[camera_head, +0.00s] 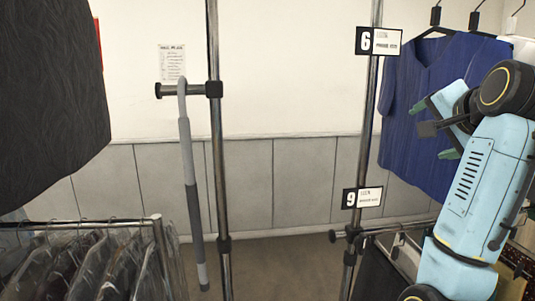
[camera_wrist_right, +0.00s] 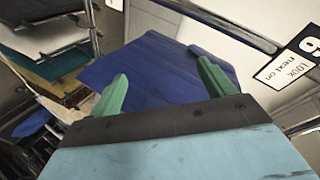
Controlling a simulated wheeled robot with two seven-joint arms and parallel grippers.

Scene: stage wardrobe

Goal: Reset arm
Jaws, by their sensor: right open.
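My right arm comes in from the right in the head view, raised in front of a blue garment (camera_head: 416,80) on a hanger. My right gripper (camera_head: 432,130) has green fingertips and points left, with the garment behind it. In the right wrist view the two green fingers of the gripper (camera_wrist_right: 163,88) stand wide apart with nothing between them. The blue garment (camera_wrist_right: 150,66) lies beyond the fingertips; whether they touch it cannot be told. My left gripper is not in the head view.
A chrome pole (camera_head: 217,150) holds a side peg with a grey hooked rod (camera_head: 190,165). Another pole carries signs 6 (camera_head: 378,41) and 9 (camera_head: 362,198). Bagged clothes (camera_head: 90,265) hang at lower left, and a dark garment (camera_head: 50,90) above. Floor shows between the poles.

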